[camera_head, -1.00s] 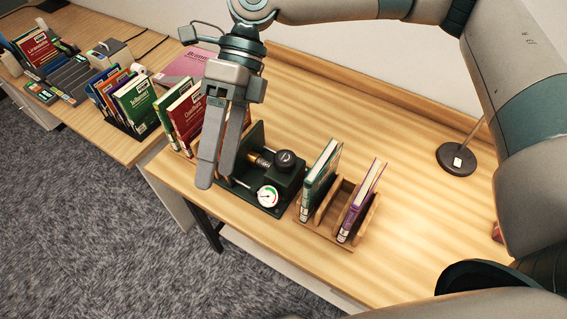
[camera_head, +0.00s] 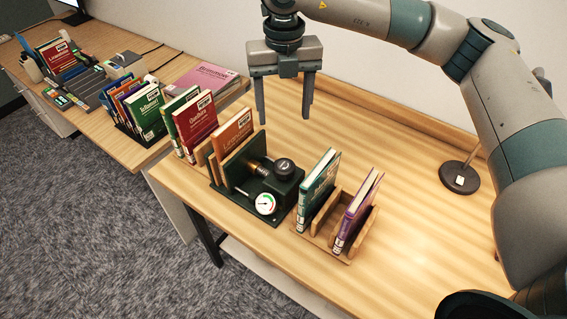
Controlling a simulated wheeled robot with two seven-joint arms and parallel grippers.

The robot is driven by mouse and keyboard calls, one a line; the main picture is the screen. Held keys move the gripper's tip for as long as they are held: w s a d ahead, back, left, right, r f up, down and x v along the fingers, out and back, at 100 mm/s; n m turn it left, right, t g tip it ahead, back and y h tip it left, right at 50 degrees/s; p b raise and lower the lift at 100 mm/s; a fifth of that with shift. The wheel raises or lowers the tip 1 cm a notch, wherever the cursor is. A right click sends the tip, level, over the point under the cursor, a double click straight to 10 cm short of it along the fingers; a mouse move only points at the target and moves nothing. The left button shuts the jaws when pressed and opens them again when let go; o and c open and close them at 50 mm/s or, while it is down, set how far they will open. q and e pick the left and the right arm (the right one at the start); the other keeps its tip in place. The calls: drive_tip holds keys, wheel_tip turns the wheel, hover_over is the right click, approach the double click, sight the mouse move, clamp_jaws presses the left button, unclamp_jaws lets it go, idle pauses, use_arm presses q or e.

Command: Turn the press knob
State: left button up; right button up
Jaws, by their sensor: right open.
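The press (camera_head: 262,209) is a dark green device on the wooden table. An orange book (camera_head: 233,136) stands upright at the left side of the press. My right gripper (camera_head: 283,115) is open and empty, with its fingers pointing down. It hangs above the table, higher than the knob and apart from it. My left gripper is not in the view.
A wooden rack (camera_head: 318,240) with a green book (camera_head: 317,190) and a purple book (camera_head: 357,213) stands right of the press. A red book (camera_head: 196,124) stands to the left. A lamp base (camera_head: 458,178) is at the right. The table between is clear.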

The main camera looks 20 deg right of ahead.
drive_tip(key=p, duration=0.7)
approach(284, 165)
wheel_tip(284, 165, down, 8)
drive_tip(key=shift+f, duration=0.65)
drive_tip(key=shift+c, duration=0.7)
drive_tip(key=c, duration=0.9)
